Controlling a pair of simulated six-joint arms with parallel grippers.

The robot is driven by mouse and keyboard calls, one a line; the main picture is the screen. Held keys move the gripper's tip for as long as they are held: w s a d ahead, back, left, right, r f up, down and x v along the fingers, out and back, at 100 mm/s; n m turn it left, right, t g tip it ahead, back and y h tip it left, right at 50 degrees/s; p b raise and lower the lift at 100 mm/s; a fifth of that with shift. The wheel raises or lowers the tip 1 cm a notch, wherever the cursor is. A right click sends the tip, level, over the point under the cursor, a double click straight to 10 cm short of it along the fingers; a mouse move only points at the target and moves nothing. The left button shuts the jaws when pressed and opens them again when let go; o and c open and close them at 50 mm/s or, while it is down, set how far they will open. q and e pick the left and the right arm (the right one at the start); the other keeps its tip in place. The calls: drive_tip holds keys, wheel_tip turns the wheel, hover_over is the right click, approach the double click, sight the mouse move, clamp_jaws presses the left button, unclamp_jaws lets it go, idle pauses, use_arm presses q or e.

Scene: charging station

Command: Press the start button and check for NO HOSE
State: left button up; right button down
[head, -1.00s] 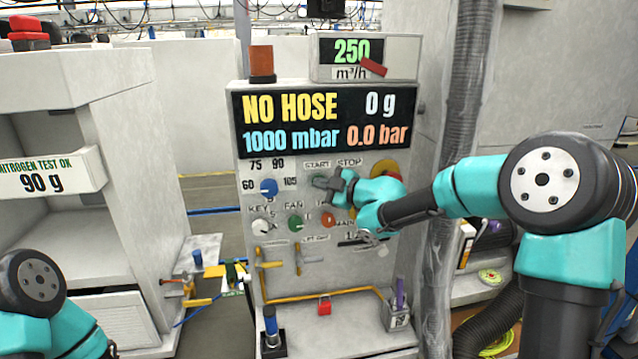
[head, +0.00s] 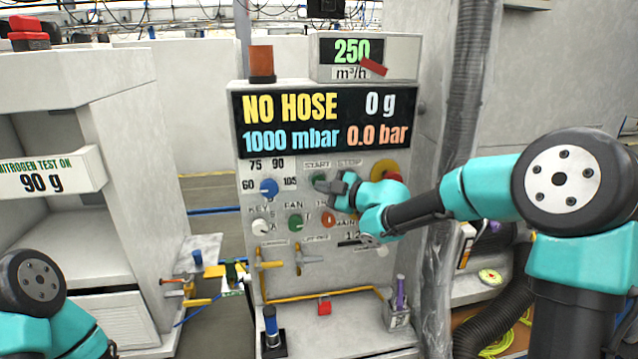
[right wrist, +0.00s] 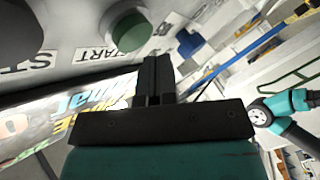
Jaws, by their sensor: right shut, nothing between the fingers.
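The charging station (head: 245,180) stands upright in the middle of the head view. Its display (head: 325,122) reads NO HOSE, 0 g, 1000 mbar and 0.0 bar. The green start button (head: 319,180) is under the START label, partly behind my right gripper. My right gripper (head: 326,185) is shut and empty, close in front of the panel beside the start button. In the right wrist view the start button (right wrist: 131,32) is just ahead and left of the shut fingertips (right wrist: 152,62), apparently apart from them. Of my left arm only links show at the lower left; its gripper is out of view.
A blue knob (head: 268,188), a white key knob (head: 260,226) and a green fan knob (head: 296,221) are left of and below my right gripper. A red-and-yellow stop button (head: 388,170) is behind my right wrist. A shelf cabinet (head: 130,170) stands at the left.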

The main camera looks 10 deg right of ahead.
drive_tip(key=s, duration=0.5)
drive_tip(key=shift+a, duration=0.15)
idle(0.6)
drive_tip(key=s+d+f+m+g+h, duration=0.1)
drive_tip(key=s+f+m+g+h, duration=0.35)
drive_tip(key=f, duration=1.15)
drive_tip(key=s+d+f+m+h, duration=0.15)
drive_tip(key=f+m, duration=0.55)
drive_tip(key=f, duration=0.8)
drive_tip(key=s+f+m+g+h, duration=0.1)
drive_tip(key=s+f+m+g, duration=0.6)
drive_tip(key=s+f, duration=1.2)
drive_tip(key=s+d+m, duration=0.1)
drive_tip(key=s, duration=0.2)
drive_tip(key=shift+f+h, duration=0.3)
